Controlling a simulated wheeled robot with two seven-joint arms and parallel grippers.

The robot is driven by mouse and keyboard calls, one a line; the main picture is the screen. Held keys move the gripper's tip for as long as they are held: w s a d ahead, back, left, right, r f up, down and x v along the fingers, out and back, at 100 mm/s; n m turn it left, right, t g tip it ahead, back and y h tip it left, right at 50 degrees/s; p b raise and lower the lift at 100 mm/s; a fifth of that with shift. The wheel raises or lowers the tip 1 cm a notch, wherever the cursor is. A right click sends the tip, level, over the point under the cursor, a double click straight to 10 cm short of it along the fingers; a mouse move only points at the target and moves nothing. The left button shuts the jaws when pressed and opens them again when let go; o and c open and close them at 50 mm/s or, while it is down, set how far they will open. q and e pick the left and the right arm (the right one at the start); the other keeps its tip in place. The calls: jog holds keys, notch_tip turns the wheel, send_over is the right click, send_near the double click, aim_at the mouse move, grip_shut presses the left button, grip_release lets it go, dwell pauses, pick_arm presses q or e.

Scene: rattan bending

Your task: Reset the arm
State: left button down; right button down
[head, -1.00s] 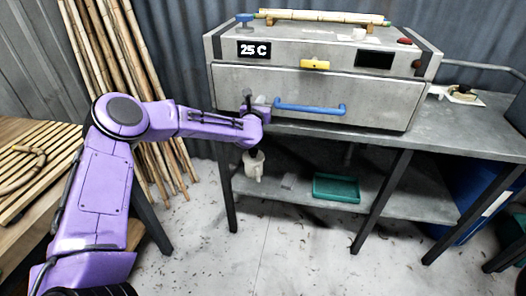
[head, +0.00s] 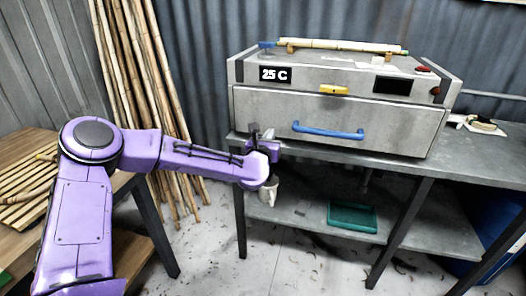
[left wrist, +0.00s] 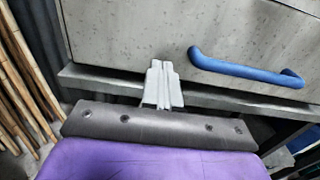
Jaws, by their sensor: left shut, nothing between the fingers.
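My purple left arm reaches in from the left in the head view. Its gripper (head: 268,137) is beside the left front of the grey oven (head: 340,115), near the table edge. In the left wrist view the two pale fingers of the left gripper (left wrist: 162,66) are together with nothing between them. They point toward the oven's lower front, to the left of its blue handle (left wrist: 245,70). The oven drawer looks shut, and the display reads 25 C. My right gripper is not in view.
Rattan poles (head: 140,90) lean on the wall. A wooden bench with slats (head: 22,190) is at the left. A bamboo pole (head: 340,45) lies on the oven top.

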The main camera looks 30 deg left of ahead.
pick_arm(q)
jog(key=s+d+f+m+g+h, duration=0.2)
jog(key=s+d+f+m+g, duration=0.25)
jog(key=s+f+m, duration=0.6)
jog(key=s+d+f+m+g+h, duration=0.1)
jog(key=s+d+f+m+g, duration=0.35)
jog(key=f+m, duration=0.9)
jog(key=s+a+f+m+g, duration=0.1)
jog(key=s+f+m, duration=0.2)
jog(key=s, duration=0.7)
jog(key=s+a+f+m+g+y, duration=0.1)
jog(key=s+f+m+g, duration=0.1)
jog(key=s+f, duration=0.5)
jog(key=s+a+f+m+g, duration=0.1)
jog(key=s+f, duration=0.5)
jog(key=s, duration=0.7)
jog(key=m+g, duration=0.1)
jog(key=m, duration=0.1)
jog(key=shift+s+a+m, duration=0.15)
jog(key=shift+a+m, duration=0.05)
jog(key=shift+m, duration=0.2)
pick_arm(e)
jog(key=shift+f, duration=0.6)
pick_arm(q)
jog(key=c, duration=1.8)
grip_release()
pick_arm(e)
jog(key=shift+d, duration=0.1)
